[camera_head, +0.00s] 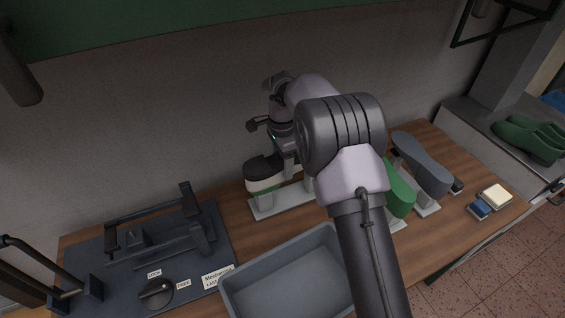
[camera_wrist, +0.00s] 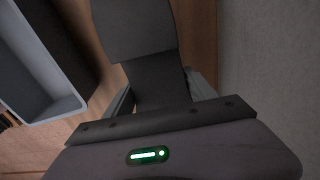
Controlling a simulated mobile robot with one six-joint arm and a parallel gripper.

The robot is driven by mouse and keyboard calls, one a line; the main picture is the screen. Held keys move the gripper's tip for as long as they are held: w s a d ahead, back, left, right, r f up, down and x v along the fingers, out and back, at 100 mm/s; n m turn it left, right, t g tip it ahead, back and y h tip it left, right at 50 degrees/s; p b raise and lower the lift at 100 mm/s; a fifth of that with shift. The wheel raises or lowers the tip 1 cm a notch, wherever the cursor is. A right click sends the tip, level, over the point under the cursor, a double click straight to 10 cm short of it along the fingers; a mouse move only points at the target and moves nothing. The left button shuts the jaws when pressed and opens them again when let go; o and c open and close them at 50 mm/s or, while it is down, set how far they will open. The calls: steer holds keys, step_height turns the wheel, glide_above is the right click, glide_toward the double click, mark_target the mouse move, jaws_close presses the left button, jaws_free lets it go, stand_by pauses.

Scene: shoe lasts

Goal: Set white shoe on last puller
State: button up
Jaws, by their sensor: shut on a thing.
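The white shoe (camera_head: 264,184) is upside down at the back of the wooden table, its dark sole up and a white band below. It is over a pale grey stand (camera_head: 268,210); I cannot tell whether it still touches it. My gripper (camera_head: 289,160) is shut on the shoe from above, its fingertips partly hidden by my arm. In the wrist view, the shoe's dark sole (camera_wrist: 137,35) runs up from between the fingers. The last puller (camera_head: 215,250) is a dark base with a raised frame, a knob and LOCK and FREE labels, at the left.
A grey bin (camera_head: 232,293) stands at the front middle, right of the last puller. A green shoe (camera_head: 399,190) and a grey shoe (camera_head: 422,165) are on stands at the right. Small blue and cream blocks (camera_head: 496,196) lie near the right edge. A wall is close behind.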

jaws_close()
steer(key=shift+f, duration=0.1)
step_height(320, 180, up, 12)
steer(key=p, duration=0.9)
steer(key=shift+f, duration=0.1)
steer(key=shift+w+p, duration=0.1)
steer(key=shift+p, duration=0.95)
steer(key=shift+g+p, duration=0.3)
